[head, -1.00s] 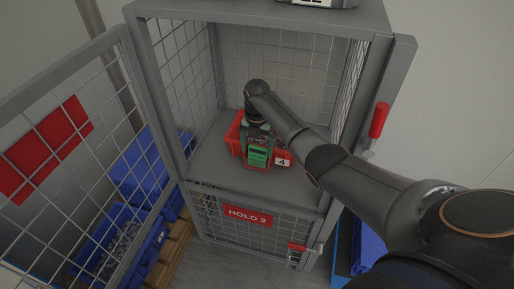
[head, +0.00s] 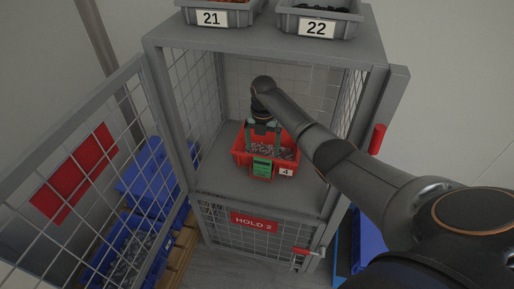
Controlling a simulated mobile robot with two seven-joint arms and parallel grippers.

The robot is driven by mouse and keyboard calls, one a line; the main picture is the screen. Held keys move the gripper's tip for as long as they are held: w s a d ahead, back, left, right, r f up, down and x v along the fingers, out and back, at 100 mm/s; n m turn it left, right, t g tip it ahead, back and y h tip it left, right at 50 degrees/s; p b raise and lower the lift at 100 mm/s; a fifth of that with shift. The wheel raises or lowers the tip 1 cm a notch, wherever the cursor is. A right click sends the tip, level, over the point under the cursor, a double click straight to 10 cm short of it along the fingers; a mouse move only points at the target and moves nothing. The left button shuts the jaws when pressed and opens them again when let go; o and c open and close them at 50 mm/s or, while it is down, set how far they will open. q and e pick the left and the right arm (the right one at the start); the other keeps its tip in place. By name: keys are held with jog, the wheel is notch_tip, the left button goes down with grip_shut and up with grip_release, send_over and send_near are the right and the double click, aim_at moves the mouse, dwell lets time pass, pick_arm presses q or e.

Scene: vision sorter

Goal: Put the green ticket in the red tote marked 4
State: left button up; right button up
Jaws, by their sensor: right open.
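The red tote marked 4 (head: 286,163) stands on the floor of the open upper cage compartment, with small grey parts inside. The green ticket (head: 262,168) is upright at the tote's front wall, left of the white 4 label. I cannot tell whether it rests in a holder there or how far it goes in. My right gripper (head: 264,136) is open above the tote, behind and above the ticket, with grey parts showing between its fingers and the ticket. My left gripper is not in view.
The cage's mesh door (head: 82,160) stands open at left. Grey bins marked 21 (head: 212,18) and 22 (head: 316,27) sit on top of the cage. A HOLD 2 sign (head: 254,222) marks the lower section. Blue bins (head: 120,245) are at left. Cage walls flank my right arm.

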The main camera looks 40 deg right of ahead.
jog(key=shift+r, duration=0.45)
jog(key=s+a+f+m+t+y, duration=0.15)
jog(key=a+t+y, duration=0.4)
jog(key=a, duration=0.75)
jog(key=s+a+f+m+t+y, duration=0.15)
jog(key=a+t+y, duration=0.35)
jog(key=a, duration=0.9)
jog(key=s+d+f+m+h, duration=0.1)
jog(key=s+f+m+h, duration=0.1)
jog(key=s+m, duration=0.5)
jog(key=s+d+f+m+g+h, duration=0.1)
jog(key=s+d+f+m+h, duration=0.1)
jog(key=s+m, duration=0.5)
jog(key=s+d+f+m+h, duration=0.2)
jog(key=s+f+m+h, duration=0.2)
jog(key=s+m, duration=0.3)
jog(key=shift+s+f, duration=0.35)
jog(key=shift+s, duration=0.85)
jog(key=shift+d, duration=0.1)
